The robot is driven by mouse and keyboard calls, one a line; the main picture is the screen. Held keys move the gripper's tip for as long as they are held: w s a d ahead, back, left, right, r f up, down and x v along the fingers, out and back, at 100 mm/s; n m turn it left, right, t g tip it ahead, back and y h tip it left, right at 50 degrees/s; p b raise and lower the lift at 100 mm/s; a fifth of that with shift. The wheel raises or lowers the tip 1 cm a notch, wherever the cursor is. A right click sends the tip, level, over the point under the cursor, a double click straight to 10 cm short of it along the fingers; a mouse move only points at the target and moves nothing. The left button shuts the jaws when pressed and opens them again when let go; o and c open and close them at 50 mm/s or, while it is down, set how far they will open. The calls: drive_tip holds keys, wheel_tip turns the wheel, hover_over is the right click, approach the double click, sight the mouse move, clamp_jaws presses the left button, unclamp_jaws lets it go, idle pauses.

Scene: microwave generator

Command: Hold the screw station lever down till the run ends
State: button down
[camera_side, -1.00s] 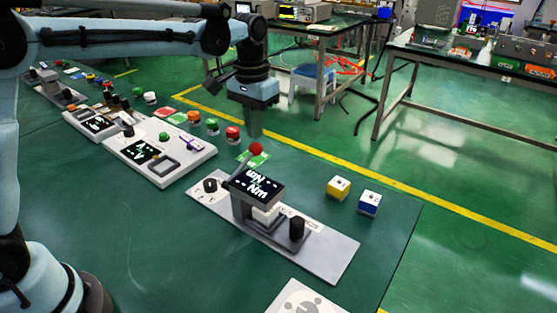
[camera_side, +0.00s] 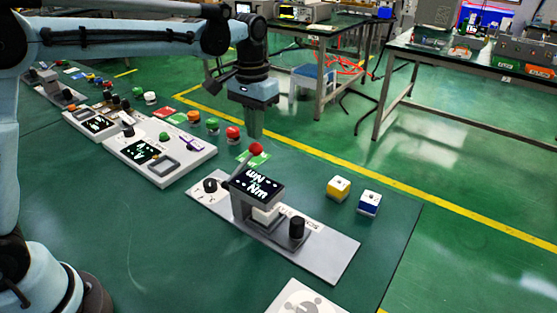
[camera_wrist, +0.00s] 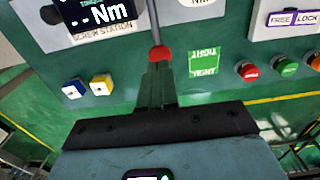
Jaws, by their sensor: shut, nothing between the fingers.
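The screw station (camera_side: 325,251) is a grey panel with a tilted black display (camera_side: 257,186) reading "Nm". Its lever (camera_side: 247,162) slants up from the panel and ends in a red ball (camera_side: 256,149). The red ball also shows in the wrist view (camera_wrist: 160,53), at the end of the grey lever rod. My gripper (camera_side: 254,134) points down just above and behind the ball. In the wrist view my gripper (camera_wrist: 158,68) is shut and empty, its tips beside the ball. I cannot tell whether they touch it.
A green tile (camera_wrist: 204,64) lies beside the ball. Red (camera_side: 233,133) and green (camera_side: 213,125) buttons stand to the left. A yellow cube (camera_side: 338,188) and a blue cube (camera_side: 369,203) sit right of the station. The mat between station and cubes is clear.

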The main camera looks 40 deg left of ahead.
sight(256, 154)
drive_tip(key=shift+f, duration=0.6)
drive_tip(key=shift+f, duration=3.35)
drive_tip(key=shift+r, duration=5.05)
